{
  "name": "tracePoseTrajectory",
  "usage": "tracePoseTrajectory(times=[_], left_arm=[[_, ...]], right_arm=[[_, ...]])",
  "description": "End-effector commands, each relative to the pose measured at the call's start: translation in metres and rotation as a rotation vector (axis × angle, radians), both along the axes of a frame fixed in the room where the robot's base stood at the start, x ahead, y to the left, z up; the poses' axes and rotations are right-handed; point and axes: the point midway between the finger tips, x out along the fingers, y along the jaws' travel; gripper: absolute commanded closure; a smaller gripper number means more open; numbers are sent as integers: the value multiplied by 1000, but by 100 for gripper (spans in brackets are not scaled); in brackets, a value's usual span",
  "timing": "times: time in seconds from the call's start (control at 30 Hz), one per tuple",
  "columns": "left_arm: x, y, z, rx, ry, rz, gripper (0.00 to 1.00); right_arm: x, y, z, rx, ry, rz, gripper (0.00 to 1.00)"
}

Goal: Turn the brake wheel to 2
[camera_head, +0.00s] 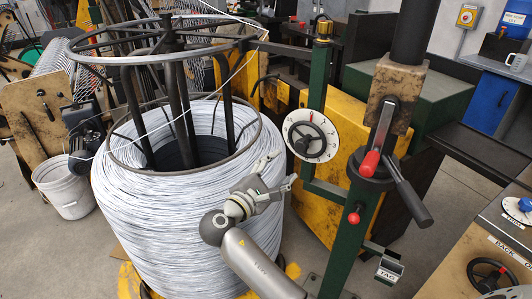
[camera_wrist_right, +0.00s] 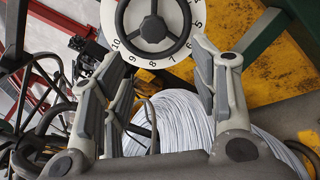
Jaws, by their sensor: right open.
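The brake wheel (camera_head: 305,139) is a black spoked handwheel in front of a white numbered dial (camera_head: 327,148), mounted beside a green post. In the right wrist view the wheel (camera_wrist_right: 153,45) is at the top centre, its upper part cut off. Numbers from about 5 to 10 show along the lower dial rim (camera_wrist_right: 160,62); I cannot tell which setting it stands at. My right gripper (camera_head: 281,170) is open and empty, just below and left of the wheel, apart from it. In the right wrist view its spread fingers (camera_wrist_right: 150,75) point toward the wheel. My left gripper is not in view.
A large coil of white wire (camera_head: 180,225) with a black frame stands left of and below the wheel. A green post with a red-knobbed lever (camera_head: 370,163) stands to the right. A yellow machine body (camera_head: 345,115) is behind. A white bucket (camera_head: 65,187) sits at left.

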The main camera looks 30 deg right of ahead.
Motion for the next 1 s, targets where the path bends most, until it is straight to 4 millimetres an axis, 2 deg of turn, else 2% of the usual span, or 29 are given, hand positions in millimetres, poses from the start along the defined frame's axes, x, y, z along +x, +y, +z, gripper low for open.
tracePoseTrajectory(times=[0.13, 0.6, 0.8, 1.0], left_arm=[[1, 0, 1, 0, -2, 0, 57], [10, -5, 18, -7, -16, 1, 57], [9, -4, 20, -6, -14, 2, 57], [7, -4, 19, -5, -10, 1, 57]], right_arm=[[-3, -8, 15, -21, -14, -30, 45], [36, -80, 14, -19, -10, -28, 45], [44, -95, 13, -17, -10, -26, 45], [46, -97, 12, -16, -11, -24, 45]])
